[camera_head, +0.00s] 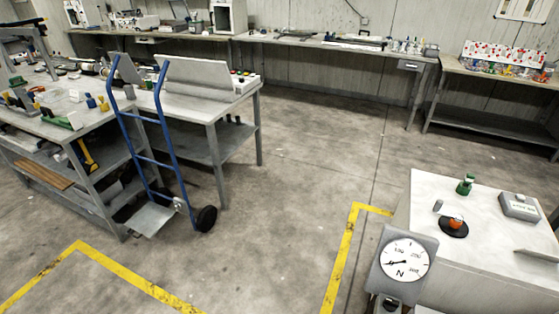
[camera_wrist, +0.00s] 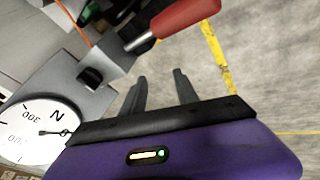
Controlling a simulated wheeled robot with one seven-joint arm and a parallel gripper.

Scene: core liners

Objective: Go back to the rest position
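My gripper (camera_wrist: 159,78) shows in the wrist view, with two dark fingers beyond a purple body. The fingers stand apart with only grey floor seen between them, so it is open and empty. A red handle (camera_wrist: 185,16) on a metal shaft lies just beyond the fingertips, near a grey bracket-like fixture (camera_wrist: 72,78). I cannot tell how far the handle is from the fingers. A white force dial marked N (camera_wrist: 35,130) is left of my gripper. The dial also shows in the head view (camera_head: 402,262), at the lower right. My gripper is not seen in the head view.
A white-topped table (camera_head: 425,190) at right holds a green bottle (camera_head: 465,184), a black dish with an orange thing (camera_head: 454,227) and a grey box (camera_head: 519,207). A blue hand truck (camera_head: 150,160) stands by the left benches. The middle floor (camera_head: 310,150) is clear.

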